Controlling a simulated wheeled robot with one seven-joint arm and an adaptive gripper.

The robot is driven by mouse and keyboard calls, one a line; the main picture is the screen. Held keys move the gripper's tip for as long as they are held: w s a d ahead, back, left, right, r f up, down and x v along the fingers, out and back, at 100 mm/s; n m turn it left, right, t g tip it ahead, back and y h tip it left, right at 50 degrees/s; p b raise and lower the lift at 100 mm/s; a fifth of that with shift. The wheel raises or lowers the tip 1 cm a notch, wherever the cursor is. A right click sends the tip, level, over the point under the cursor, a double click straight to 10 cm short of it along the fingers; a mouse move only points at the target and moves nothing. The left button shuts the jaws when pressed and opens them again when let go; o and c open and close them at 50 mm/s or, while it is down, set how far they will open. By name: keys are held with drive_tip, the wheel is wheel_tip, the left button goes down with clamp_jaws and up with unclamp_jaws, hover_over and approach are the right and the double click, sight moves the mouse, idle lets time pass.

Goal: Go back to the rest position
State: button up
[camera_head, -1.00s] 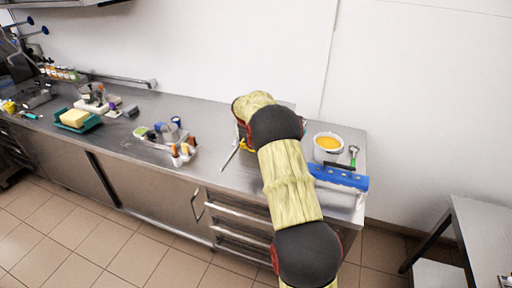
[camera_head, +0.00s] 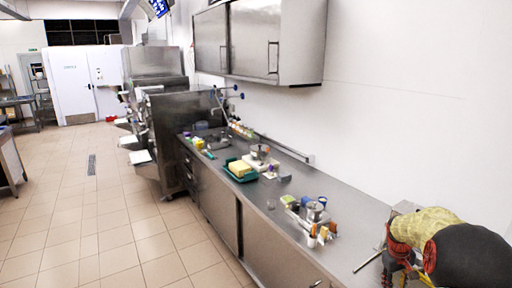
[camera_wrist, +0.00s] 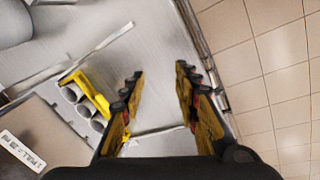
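My gripper (camera_wrist: 158,72) is open in the wrist view. Its two black and yellow fingers stand apart with nothing held between them, over the edge of the steel counter (camera_wrist: 150,40). In the head view my arm comes in at the bottom right, over the near end of the counter (camera_head: 352,222), and my gripper is partly cut off by the frame edge. To the left of the fingers in the wrist view are a yellow holder with grey cylinders (camera_wrist: 88,96) and a box with a printed label (camera_wrist: 35,140).
Small containers (camera_head: 312,215) and a green tray with a yellow block (camera_head: 240,170) stand along the counter. A wall cabinet (camera_head: 262,42) hangs above. Steel machines (camera_head: 180,130) stand beyond. The tiled floor (camera_head: 110,215) to the left is clear.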

drive_tip(key=s+a+r+t+y+b, duration=0.1)
drive_tip(key=s+a+r, duration=0.5)
drive_tip(key=s+a, duration=0.4)
drive_tip(key=s+a+r+t+b, duration=0.1)
drive_tip(key=s+a+r, duration=0.4)
drive_tip(key=s+a, duration=0.5)
drive_tip(key=s+a+r+t+y+b, duration=0.1)
drive_tip(key=s+a+r+t, duration=0.2)
drive_tip(key=s+a+r, duration=0.3)
drive_tip(key=s+a, duration=0.4)
drive_tip(key=a, duration=0.2)
drive_tip(key=shift+s+a+r+m+y, duration=0.25)
drive_tip(key=shift+s+r+m+y, duration=0.05)
drive_tip(key=shift+r, duration=0.05)
